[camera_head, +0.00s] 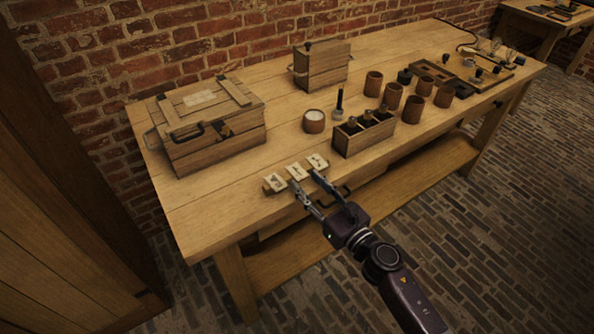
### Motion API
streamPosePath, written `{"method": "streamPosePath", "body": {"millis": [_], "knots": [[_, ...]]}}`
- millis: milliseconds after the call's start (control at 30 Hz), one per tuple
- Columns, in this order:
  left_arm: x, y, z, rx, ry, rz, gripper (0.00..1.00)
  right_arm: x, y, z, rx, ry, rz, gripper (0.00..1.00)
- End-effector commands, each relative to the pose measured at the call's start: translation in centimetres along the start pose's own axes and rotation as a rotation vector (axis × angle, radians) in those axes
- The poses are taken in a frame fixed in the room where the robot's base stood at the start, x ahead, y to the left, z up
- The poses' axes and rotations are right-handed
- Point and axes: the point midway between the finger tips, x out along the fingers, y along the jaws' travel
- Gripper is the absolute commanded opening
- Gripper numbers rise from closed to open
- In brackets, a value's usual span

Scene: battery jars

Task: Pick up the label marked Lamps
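Three small pale labels stand side by side near the front edge of the table: a left label (276,181), a middle label (297,171) and a right label (317,162). Each has a dark mark, too small to read, so I cannot tell which is Lamps. My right gripper (305,179) reaches in from the lower right. Its two fingers are spread apart, with the tips close in front of the middle and right labels. I see nothing held between them; whether a tip touches a label is unclear. My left gripper is out of view.
A wooden crate (216,152) stands at the table's left, a smaller box (327,66) at the back. The front-left tabletop (215,212) is clear.

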Motion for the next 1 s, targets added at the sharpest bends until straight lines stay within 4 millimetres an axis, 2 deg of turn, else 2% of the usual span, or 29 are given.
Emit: {"method": "streamPosePath", "body": {"millis": [100,300,467,833,1000], "knots": [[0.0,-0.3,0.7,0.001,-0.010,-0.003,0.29,0.7,0.0,0.0,0.000,0.001,0.000,0.38],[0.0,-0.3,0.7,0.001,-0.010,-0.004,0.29,0.7,0.0,-0.1,0.001,0.001,0.000,0.38],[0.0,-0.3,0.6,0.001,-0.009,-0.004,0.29,0.7,0.0,-0.1,0.001,0.001,0.000,0.21],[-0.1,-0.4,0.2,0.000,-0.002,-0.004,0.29,0.7,0.0,0.0,0.001,0.001,-0.001,0.21],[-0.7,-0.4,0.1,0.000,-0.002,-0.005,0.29,0.7,0.0,1.1,-0.002,0.001,0.001,0.21]]}}
